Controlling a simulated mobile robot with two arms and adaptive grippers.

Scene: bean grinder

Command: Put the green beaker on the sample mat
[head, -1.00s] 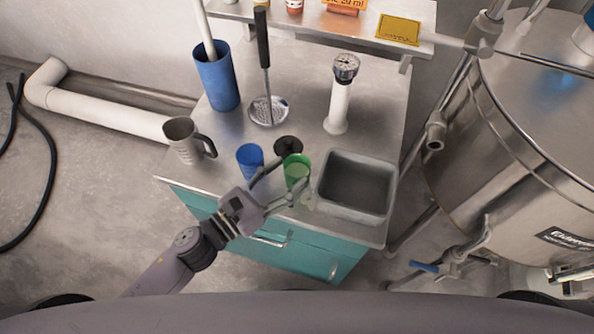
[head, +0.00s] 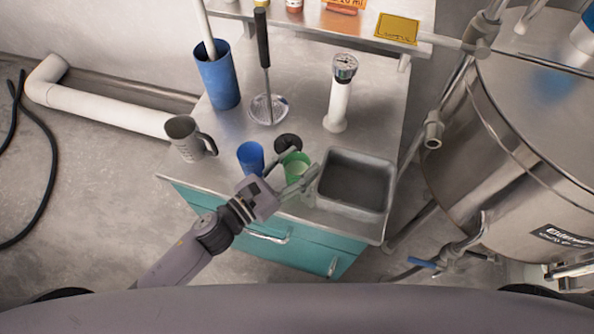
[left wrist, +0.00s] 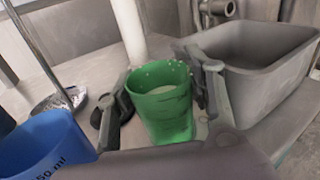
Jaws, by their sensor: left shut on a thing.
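The green beaker (head: 297,164) stands upright near the front of the metal counter. My left gripper (head: 294,170) is shut on it, one finger on each side. In the left wrist view the green beaker (left wrist: 162,112) fills the space between the fingers, with small pale specks at its rim. The sample mat (head: 397,29), a yellow square with dark lettering, lies bare on the raised shelf at the back right. My right gripper is not in view.
A blue beaker (head: 251,157) stands close left of the green one, and a black disc (head: 288,141) lies behind. A grey basin (head: 355,183) is close on the right. A white gauge cylinder (head: 338,105) and a skimmer (head: 268,108) stand farther back.

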